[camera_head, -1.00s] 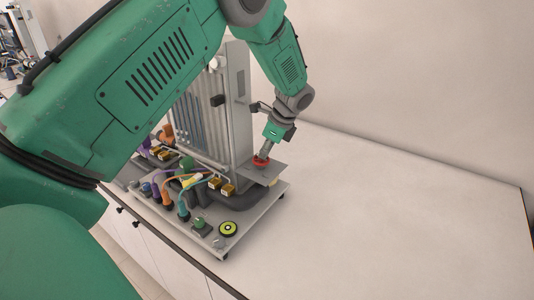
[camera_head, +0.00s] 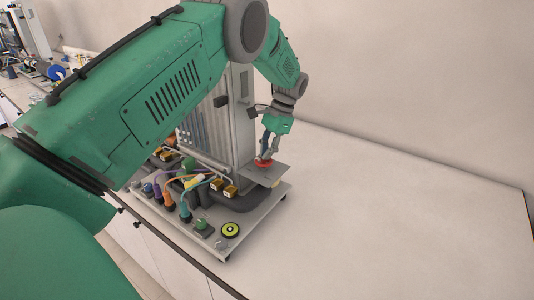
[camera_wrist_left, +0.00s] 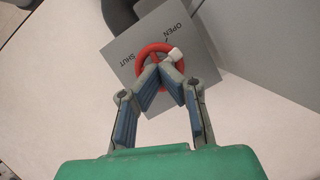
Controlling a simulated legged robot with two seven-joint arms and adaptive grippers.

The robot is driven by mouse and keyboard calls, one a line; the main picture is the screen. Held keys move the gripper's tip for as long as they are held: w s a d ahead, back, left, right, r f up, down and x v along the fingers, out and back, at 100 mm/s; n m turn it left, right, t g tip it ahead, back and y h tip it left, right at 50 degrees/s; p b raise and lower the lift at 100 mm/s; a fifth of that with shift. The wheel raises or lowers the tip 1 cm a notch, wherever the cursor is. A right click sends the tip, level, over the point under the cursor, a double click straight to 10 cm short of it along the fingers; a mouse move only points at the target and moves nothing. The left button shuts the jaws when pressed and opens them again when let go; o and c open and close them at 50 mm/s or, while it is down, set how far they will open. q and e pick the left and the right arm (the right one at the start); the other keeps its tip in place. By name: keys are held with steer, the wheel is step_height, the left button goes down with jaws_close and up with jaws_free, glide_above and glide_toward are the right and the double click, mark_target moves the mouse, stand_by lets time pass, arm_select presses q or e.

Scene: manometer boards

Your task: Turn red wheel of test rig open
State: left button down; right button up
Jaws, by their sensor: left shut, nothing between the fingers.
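The red wheel (camera_head: 264,163) sits on a grey plate (camera_head: 266,176) at the right side of the test rig (camera_head: 242,117). The left wrist view shows the red wheel (camera_wrist_left: 141,58) with a white knob (camera_wrist_left: 175,54) on its rim, at the right near the OPEN mark. My right gripper is out of view.
The rig's base carries coloured hoses, brass fittings, a green knob (camera_head: 201,224) and a yellow-green round button (camera_head: 230,230). Tall grey panels stand behind. The white bench (camera_head: 390,210) is clear to the right, with a wall behind it.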

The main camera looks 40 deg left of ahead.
arm_select(q)
steer(key=n, duration=0.1)
steer(key=f+n+h, duration=0.1)
steer(key=n, duration=0.1)
steer(key=shift+s+f+n+h, duration=0.2)
steer(key=shift+s+n+h, duration=0.1)
steer(key=shift+s, duration=0.1)
steer(key=shift+n+h, duration=0.7)
steer(key=shift+n, duration=1.2)
steer(key=c, duration=1.1)
jaws_free()
steer(key=shift+w, duration=0.1)
steer(key=shift+c, duration=0.2)
steer(key=o, duration=0.4)
steer(key=shift+w, duration=0.15)
steer(key=shift+c, duration=0.2)
steer(key=shift+w+f, duration=0.1)
steer(key=shift+a+r, duration=0.25)
steer(key=shift+r, duration=0.15)
step_height(320, 180, up, 9)
steer(key=shift+w, duration=0.15)
